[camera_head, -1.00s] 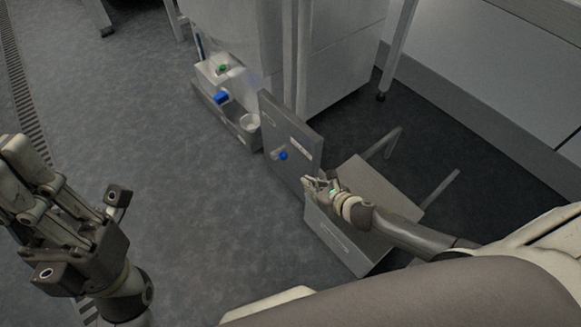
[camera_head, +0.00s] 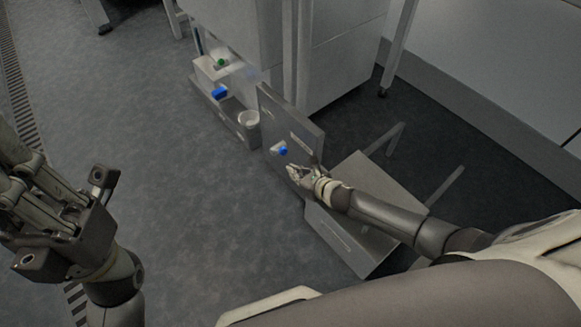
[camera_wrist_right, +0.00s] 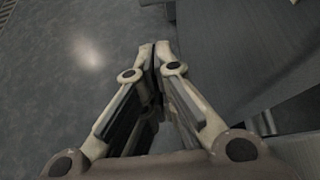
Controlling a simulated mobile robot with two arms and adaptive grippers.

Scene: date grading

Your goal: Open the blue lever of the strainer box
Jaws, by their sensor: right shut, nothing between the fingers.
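A blue lever (camera_head: 283,151) sticks out on a short light stub from an upright grey panel (camera_head: 308,134). A second blue handle (camera_head: 219,92) is on a pale box (camera_head: 206,74) further back. I cannot tell for certain which belongs to the strainer box. My right gripper (camera_head: 290,171) is just below the first blue lever, in front of the panel; contact cannot be made out. In the right wrist view its fingertips (camera_wrist_right: 154,46) are together and empty, and no blue lever shows. My left gripper (camera_head: 14,160) is at the left edge, its fingertips partly cut off.
A white cup (camera_head: 249,119) stands in a low grey tray (camera_head: 229,118) left of the panel. A small green knob (camera_head: 221,62) is behind the pale box. A grey cabinet (camera_head: 345,60) stands behind. A grey box-like piece (camera_head: 345,235) lies under my right forearm. Floor at left is clear.

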